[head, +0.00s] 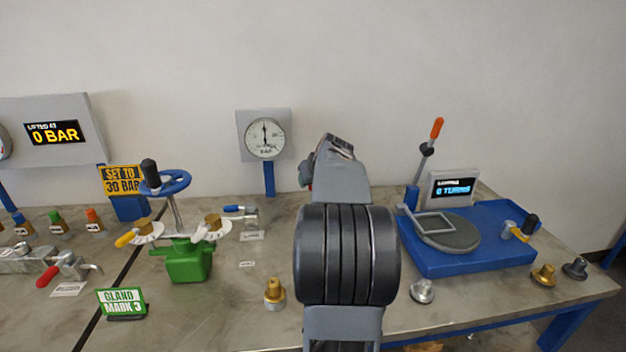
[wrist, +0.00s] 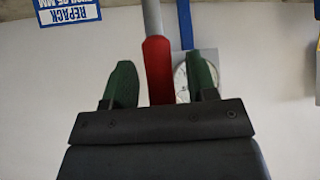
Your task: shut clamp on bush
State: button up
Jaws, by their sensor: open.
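A red handle (wrist: 157,70) on a grey rod shows in the wrist view, between the two green fingers of my gripper (wrist: 161,66). The fingers stand apart on either side of it; whether either touches it I cannot tell. In the head view my gripper (head: 330,150) is raised over the middle of the bench, mostly hidden behind my own arm. A little red shows at its left edge. The clamp body and the bush cannot be made out; my arm hides the bench behind it.
A round gauge (head: 265,138) stands behind, left of my gripper. A green vessel (head: 188,262) with a blue handwheel (head: 165,183) is at left. A blue base (head: 465,262) with an orange-handled lever (head: 437,128) is at right. Brass fitting (head: 275,293) and steel fitting (head: 422,291) flank my arm.

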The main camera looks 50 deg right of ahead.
jog(key=v, duration=1.4)
jog(key=shift+b, duration=0.3)
jog(key=a+f+m+g+y+p, duration=0.1)
jog(key=a+f+m+g+y, duration=0.15)
jog(key=a+f, duration=0.75)
jog(key=s+a+f+n+g+p, duration=0.1)
jog(key=s+a+f+n+p, duration=0.1)
jog(key=a, duration=0.9)
jog(key=s+a+f+n+g+y+p, duration=0.1)
jog(key=s+a+f+n, duration=0.2)
jog(key=a, duration=0.8)
notch_tip(320, 180, down, 2)
jog(key=shift+a+f+n+p, duration=0.15)
jog(key=shift+a+n+p, duration=0.2)
jog(key=shift+n, duration=0.9)
